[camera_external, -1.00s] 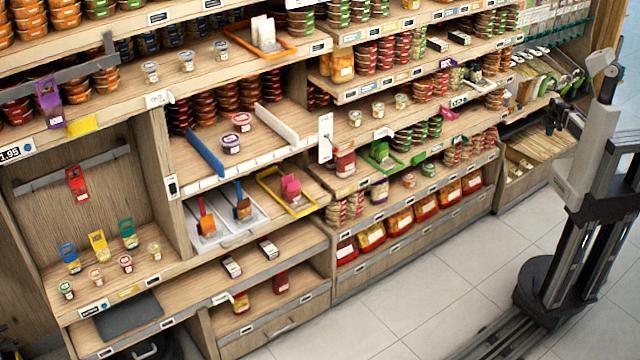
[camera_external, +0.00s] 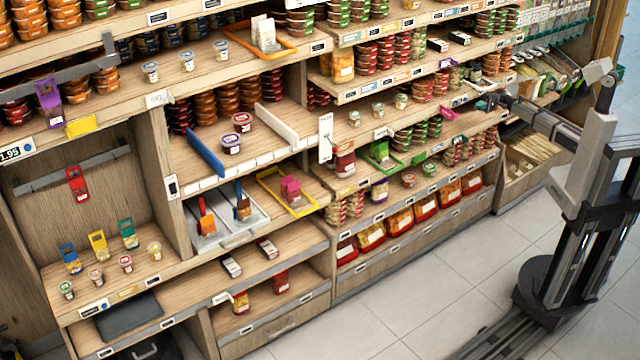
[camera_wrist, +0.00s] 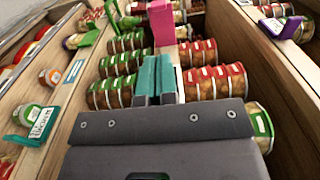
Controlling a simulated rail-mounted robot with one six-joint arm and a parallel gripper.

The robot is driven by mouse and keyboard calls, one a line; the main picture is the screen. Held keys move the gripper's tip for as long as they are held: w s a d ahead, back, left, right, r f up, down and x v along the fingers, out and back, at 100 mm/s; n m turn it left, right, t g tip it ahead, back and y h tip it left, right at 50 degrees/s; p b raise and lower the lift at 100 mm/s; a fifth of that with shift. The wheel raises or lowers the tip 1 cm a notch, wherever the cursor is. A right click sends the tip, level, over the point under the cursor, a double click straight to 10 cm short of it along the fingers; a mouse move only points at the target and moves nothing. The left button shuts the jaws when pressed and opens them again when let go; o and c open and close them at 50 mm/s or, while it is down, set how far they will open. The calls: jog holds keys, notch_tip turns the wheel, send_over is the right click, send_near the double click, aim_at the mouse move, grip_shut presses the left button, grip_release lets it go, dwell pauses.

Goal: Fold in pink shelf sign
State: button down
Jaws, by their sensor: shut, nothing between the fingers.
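The pink shelf sign (camera_external: 448,114) sticks out from the front edge of a middle shelf in the external view. In the wrist view a pink upright piece (camera_wrist: 161,22) stands just beyond my fingertips. My gripper (camera_wrist: 155,60) has teal fingers pressed together with nothing between them. In the external view my gripper (camera_external: 487,103) is at the shelf front, a little right of the pink sign. I cannot tell whether the fingertips touch the pink piece.
Stacks of green-labelled cans (camera_wrist: 117,92) and red-labelled cans (camera_wrist: 215,82) stand close on both sides of the fingers. A wooden shelf board (camera_wrist: 268,75) runs along the right. A green sign (camera_external: 382,155) sits on the shelf below. The floor (camera_external: 440,285) in front is clear.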

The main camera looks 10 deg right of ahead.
send_near(449, 112)
jog(key=s+a+f, duration=0.1)
jog(key=s+a, duration=0.1)
jog(key=s, duration=0.3)
jog(key=shift+a+f, duration=0.1)
jog(key=shift+a, duration=0.1)
dwell(0.4)
